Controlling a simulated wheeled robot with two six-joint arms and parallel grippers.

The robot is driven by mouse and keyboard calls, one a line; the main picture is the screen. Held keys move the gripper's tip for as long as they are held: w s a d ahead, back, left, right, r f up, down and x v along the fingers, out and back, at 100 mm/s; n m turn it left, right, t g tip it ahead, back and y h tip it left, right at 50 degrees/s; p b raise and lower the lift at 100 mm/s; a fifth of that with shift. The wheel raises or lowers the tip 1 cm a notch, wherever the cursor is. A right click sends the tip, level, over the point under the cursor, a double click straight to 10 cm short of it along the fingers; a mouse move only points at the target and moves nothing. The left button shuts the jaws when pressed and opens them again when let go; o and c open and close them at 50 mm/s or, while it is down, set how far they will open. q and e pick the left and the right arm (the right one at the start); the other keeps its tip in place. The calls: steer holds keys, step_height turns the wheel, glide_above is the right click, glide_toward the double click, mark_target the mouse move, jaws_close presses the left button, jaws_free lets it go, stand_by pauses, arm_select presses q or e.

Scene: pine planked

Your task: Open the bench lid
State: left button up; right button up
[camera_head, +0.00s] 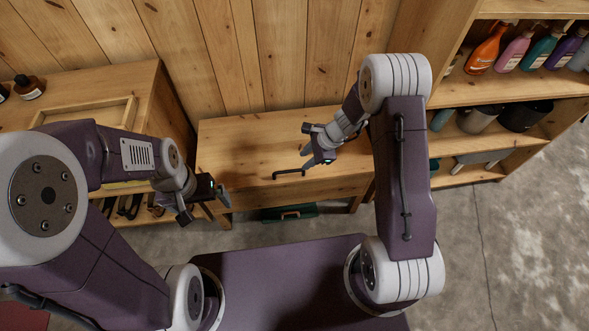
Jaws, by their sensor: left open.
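The wooden bench (240,146) stands against the plank wall in the middle of the view. Its lid lies flat and looks shut, with a dark bar handle (289,174) near the front edge. My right gripper (309,158) is above the lid, just behind and to the right of the handle, and appears apart from it. Its jaws are small and seen at an angle, so their opening is unclear. My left gripper (207,211) is open and empty, in front of the bench's left end.
A wooden cabinet (140,85) with brown bottles stands at left. An open shelf (515,92) with coloured bottles and pots stands at right. A green box (270,215) sits low under the bench. Concrete floor (500,235) is clear at right.

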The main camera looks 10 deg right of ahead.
mark_target(295, 171)
steer(key=b+x, duration=0.3)
steer(key=x, duration=0.6)
steer(key=shift+w+a, duration=0.1)
jaws_close()
stand_by(1.1)
